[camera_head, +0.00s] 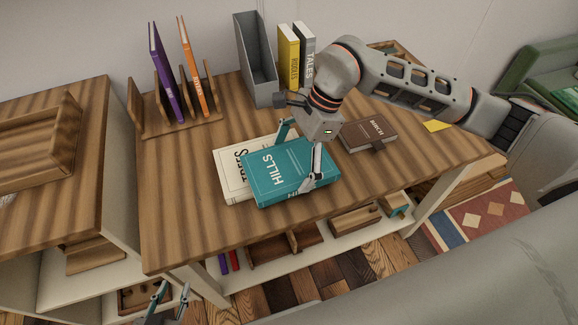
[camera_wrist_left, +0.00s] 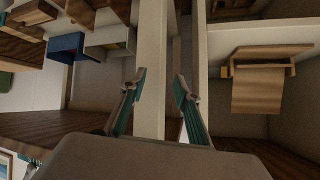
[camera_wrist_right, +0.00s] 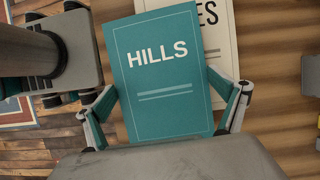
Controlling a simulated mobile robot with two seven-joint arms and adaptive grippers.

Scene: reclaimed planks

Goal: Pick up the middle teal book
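The teal book (camera_head: 285,175), marked HILLS, lies flat over a cream book (camera_head: 229,172) on the wooden table. It also fills the middle of the right wrist view (camera_wrist_right: 165,85). My right gripper (camera_head: 301,149) reaches down over it from the upper right. Its fingers stand at two opposite edges of the teal book, very close to them; I cannot tell whether they press on it. The right gripper also shows in the right wrist view (camera_wrist_right: 162,85). My left gripper (camera_wrist_left: 160,78) is empty, its fingertips apart, low in front of the table.
A brown book (camera_head: 368,135) lies right of the teal book. The table's front left is clear.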

